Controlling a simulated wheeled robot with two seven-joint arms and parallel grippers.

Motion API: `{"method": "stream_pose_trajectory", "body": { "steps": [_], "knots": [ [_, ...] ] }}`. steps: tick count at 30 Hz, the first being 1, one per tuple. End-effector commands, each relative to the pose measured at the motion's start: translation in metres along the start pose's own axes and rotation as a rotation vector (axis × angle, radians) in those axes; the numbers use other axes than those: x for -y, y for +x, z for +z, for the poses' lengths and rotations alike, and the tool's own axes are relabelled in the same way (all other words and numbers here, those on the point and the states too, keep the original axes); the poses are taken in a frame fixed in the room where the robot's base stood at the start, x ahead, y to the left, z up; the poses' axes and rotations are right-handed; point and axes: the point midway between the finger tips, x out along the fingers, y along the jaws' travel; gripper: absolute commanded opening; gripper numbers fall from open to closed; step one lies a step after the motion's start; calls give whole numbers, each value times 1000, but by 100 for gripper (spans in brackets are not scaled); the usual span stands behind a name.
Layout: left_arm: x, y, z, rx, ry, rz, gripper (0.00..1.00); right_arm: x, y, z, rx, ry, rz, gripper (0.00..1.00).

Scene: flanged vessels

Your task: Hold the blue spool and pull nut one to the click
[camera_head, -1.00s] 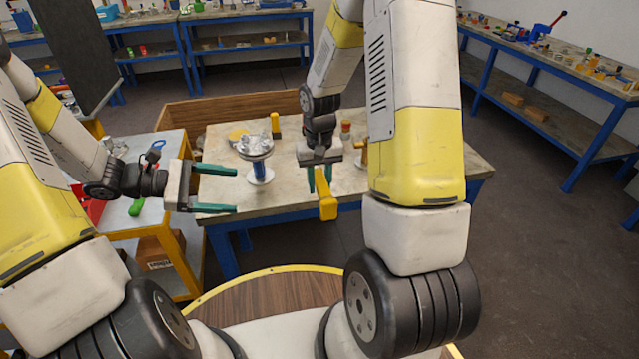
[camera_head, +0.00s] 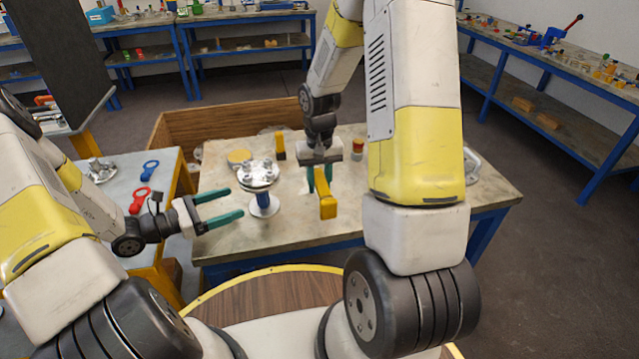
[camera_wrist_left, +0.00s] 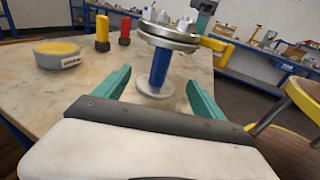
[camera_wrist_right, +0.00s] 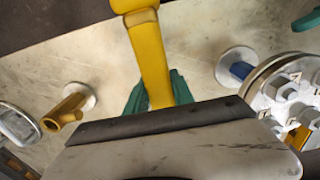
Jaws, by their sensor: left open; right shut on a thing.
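The blue spool (camera_head: 264,199) stands upright on the table on a round pale foot, with a silver flange (camera_head: 258,177) carrying several nuts on top. In the left wrist view its blue column (camera_wrist_left: 161,67) stands between and just beyond my left fingertips. My left gripper (camera_head: 235,202) is open, its fingers pointing at the spool from the left, apparently not touching it. My right gripper (camera_head: 320,185) is shut on a yellow tool (camera_head: 327,207), right of the spool. In the right wrist view the tool (camera_wrist_right: 150,62) points away from the flange nuts (camera_wrist_right: 290,88). I cannot tell which is nut one.
A yellow fitting (camera_wrist_right: 66,113) on a pale foot lies across the tool from the spool. A side table (camera_head: 115,187) at left holds red and blue tools.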

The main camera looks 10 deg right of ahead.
Motion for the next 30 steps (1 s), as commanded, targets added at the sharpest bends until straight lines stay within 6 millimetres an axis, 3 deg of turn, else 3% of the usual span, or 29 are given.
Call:
{"method": "stream_pose_trajectory", "body": {
  "steps": [18,30],
  "knots": [
    [1,78,0,0,1,-3,80,0,-1,-1,-2,0,0,0],
    [1,90,0,-1,1,-3,80,0,-1,-1,-2,0,0,0]
  ]
}}
